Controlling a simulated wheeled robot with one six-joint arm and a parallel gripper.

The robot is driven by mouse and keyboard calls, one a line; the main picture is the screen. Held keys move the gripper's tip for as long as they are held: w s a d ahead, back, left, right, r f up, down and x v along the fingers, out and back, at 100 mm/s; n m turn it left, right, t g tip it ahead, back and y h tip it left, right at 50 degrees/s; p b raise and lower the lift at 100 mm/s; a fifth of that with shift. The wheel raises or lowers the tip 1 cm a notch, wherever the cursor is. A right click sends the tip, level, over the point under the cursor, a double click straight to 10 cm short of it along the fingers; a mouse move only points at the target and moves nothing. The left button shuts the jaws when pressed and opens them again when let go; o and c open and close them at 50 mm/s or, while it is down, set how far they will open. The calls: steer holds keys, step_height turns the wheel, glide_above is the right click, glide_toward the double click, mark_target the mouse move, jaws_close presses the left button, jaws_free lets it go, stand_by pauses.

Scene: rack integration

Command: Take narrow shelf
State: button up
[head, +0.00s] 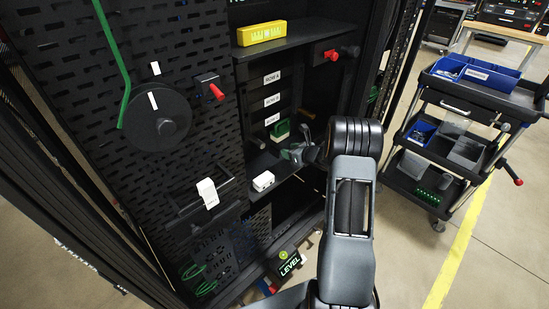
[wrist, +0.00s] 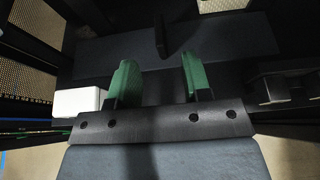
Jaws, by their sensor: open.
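My gripper (head: 293,153) reaches into the rack at the height of a lower shelf. In the wrist view its two green fingers (wrist: 160,80) stand apart with nothing held between them. A dark flat panel (wrist: 225,45), which looks like a shelf, spans the view beyond the fingertips. A short dark upright piece (wrist: 160,35) stands at its middle. In the head view a dark lower shelf (head: 285,171) lies by my gripper, partly hidden by my arm. I cannot tell for sure which of these is the narrow shelf, or whether the fingers touch it.
A white box (head: 263,181) sits on the lower shelf, left of my gripper; it also shows in the wrist view (wrist: 80,103). A yellow case (head: 262,33) lies on an upper shelf (head: 305,33). A green item (head: 280,129) is behind. A cart (head: 470,95) stands right.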

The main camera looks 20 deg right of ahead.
mark_target(276, 149)
steer(key=x, duration=0.5)
steer(key=shift+w+a+f, duration=0.1)
steer(key=shift+w+a, duration=0.05)
steer(key=shift+w, duration=0.05)
steer(key=x, duration=0.4)
steer(key=shift+a+f, duration=0.1)
steer(key=shift+f, duration=0.35)
steer(key=shift+w+a+f, duration=0.15)
steer(key=shift+w+f, duration=0.05)
steer(key=shift+w, duration=0.25)
jaws_close()
